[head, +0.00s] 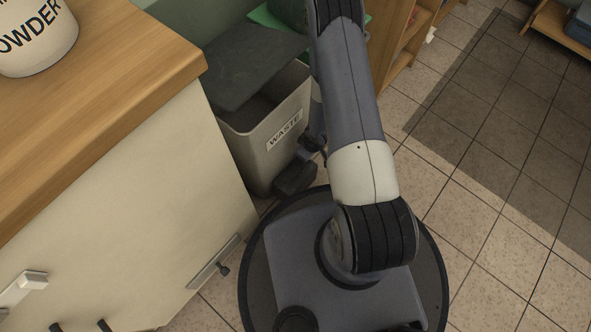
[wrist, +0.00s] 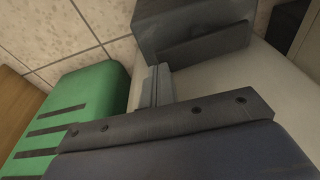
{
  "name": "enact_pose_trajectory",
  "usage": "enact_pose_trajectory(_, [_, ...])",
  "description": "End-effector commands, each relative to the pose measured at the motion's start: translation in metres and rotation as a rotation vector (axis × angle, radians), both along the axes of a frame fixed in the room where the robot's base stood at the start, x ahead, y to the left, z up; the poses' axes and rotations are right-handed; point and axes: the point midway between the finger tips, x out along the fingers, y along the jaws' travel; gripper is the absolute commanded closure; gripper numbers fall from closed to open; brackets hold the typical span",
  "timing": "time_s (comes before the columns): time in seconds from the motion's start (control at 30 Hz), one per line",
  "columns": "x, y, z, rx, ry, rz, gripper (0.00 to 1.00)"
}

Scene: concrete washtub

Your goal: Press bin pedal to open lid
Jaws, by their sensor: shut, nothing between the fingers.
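The pale waste bin (head: 246,150) stands on the floor beside the counter, with a "WASTE" label on its front. Its dark lid (head: 255,62) stands raised and tilted, and part of the bin's inside shows below it. The dark pedal (head: 296,178) is at the bin's lower front. My gripper (head: 312,146) is low in front of the bin, just above the pedal and partly hidden by my arm. In the wrist view its fingers (wrist: 155,86) are shut and empty. They point toward the dark pedal (wrist: 190,35); whether they touch it is unclear.
The wooden counter (head: 120,100) with a powder container (head: 38,35) is at the left. A green box (wrist: 85,105) is near my gripper in the wrist view. Wooden shelves (head: 400,45) stand behind my arm. The tiled floor (head: 500,215) at the right is clear.

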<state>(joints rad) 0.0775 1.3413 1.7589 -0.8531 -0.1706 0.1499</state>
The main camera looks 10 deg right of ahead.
Motion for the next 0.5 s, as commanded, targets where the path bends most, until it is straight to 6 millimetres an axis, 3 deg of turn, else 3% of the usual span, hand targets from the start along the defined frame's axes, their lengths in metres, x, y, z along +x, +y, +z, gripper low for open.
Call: enact_pose_trajectory(0.5, [-0.0019, 0.0009, -0.0135, 0.002, 0.004, 0.002, 1.0])
